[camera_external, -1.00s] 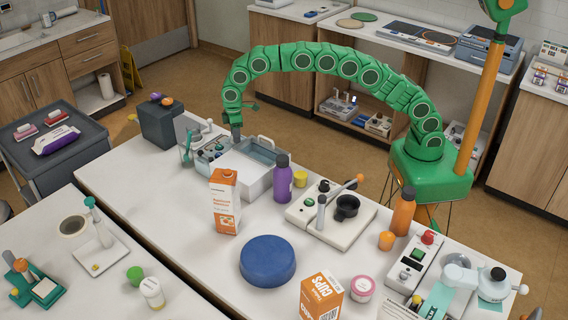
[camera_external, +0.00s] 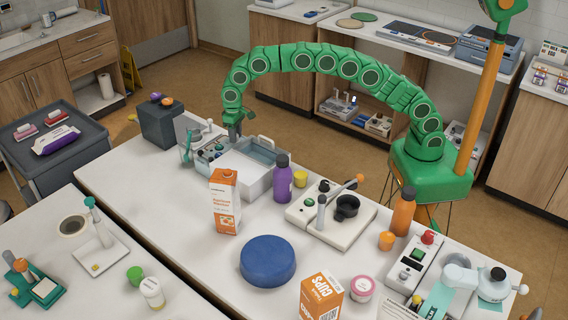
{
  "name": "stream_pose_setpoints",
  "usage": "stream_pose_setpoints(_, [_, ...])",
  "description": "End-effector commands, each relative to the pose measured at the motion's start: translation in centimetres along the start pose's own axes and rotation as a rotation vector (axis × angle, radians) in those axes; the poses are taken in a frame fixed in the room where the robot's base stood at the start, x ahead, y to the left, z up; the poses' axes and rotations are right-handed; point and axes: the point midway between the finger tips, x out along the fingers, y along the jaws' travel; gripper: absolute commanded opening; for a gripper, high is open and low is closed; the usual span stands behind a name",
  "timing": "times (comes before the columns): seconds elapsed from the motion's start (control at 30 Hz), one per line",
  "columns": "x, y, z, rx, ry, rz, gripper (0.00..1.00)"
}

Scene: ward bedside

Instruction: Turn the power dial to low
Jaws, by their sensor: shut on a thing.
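My green arm arches over the table, and my gripper (camera_external: 235,137) points down at the control panel (camera_external: 211,151) of a grey-white bath unit (camera_external: 262,184). The gripper is shut at the panel's right part, by the open basin. The power dial between its jaws is too small and too covered to make out, so its setting cannot be read. A few small dark and light controls show on the panel to the left of the gripper.
A clear beaker-like holder (camera_external: 187,150) and a dark grey box (camera_external: 161,122) stand left of the unit. An orange-white carton (camera_external: 225,203) and a purple bottle (camera_external: 283,180) stand in front. The table's front left is clear.

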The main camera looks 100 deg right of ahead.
Motion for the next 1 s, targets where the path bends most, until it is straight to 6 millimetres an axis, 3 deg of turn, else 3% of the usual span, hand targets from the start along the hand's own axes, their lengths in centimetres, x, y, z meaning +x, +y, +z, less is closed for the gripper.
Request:
stream_pose_setpoints(0.53, [-0.07,-0.09,0.01,0.021,0.001,-0.001,0.04])
stream_pose_setpoints(0.57, [-0.07,-0.10,0.01,0.021,0.001,-0.001,0.39])
stream_pose_setpoints(0.7, [-0.04,-0.07,0.00,0.021,0.001,-0.001,0.60])
stream_pose_setpoints(1.0, [-0.08,-0.03,-0.01,0.022,0.001,0.000,0.60])
